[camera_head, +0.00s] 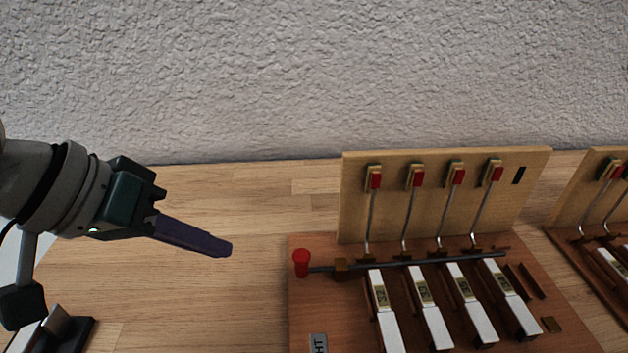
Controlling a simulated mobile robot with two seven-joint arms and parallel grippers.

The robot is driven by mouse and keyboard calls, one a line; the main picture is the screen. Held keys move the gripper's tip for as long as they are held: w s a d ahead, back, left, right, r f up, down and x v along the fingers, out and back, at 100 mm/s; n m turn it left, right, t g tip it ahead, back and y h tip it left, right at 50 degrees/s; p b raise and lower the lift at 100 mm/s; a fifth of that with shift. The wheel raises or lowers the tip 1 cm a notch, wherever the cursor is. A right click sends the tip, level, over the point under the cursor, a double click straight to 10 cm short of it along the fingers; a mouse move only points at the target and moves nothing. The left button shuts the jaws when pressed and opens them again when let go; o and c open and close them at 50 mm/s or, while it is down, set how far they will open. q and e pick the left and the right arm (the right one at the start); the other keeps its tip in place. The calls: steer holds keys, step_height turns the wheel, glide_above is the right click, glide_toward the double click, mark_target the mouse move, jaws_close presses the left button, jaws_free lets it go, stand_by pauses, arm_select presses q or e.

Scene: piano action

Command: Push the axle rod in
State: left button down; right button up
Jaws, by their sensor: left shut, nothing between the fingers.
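The axle rod (430,261) is a thin dark bar lying across the rear of the white keys. Its red knob (302,263) stands out at the left end, apart from the small brass block (342,267) that the rod passes through. A stretch of bare rod shows between knob and block. My left gripper (229,249) is shut and empty. Its fingers point right towards the red knob, with a clear gap between them. My right gripper is not in view.
The wooden base (301,309) carries several white keys (430,325) and an upright back board (430,207) with several red-tipped hammers. A second similar unit (595,225) stands at the right edge. The table (215,310) is clear left of the base.

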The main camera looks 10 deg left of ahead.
mark_target(310, 282)
arm_select(q)
steer(key=b+x, duration=0.1)
steer(key=x, duration=0.3)
steer(key=shift+f, duration=0.15)
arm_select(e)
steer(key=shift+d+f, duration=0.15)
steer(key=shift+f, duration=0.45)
arm_select(q)
steer(key=d, duration=0.3)
steer(key=shift+w+d+f+p, duration=0.1)
steer(key=shift+w+d+p, duration=0.1)
steer(key=shift+w+p, duration=0.2)
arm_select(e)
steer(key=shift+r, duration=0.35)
arm_select(q)
steer(key=shift+d, duration=0.45)
steer(key=shift+d, duration=0.3)
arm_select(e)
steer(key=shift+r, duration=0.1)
arm_select(q)
steer(key=d, duration=0.2)
steer(key=w+d, duration=0.1)
steer(key=shift+w+d+p, duration=0.1)
steer(key=shift+d+p, duration=0.25)
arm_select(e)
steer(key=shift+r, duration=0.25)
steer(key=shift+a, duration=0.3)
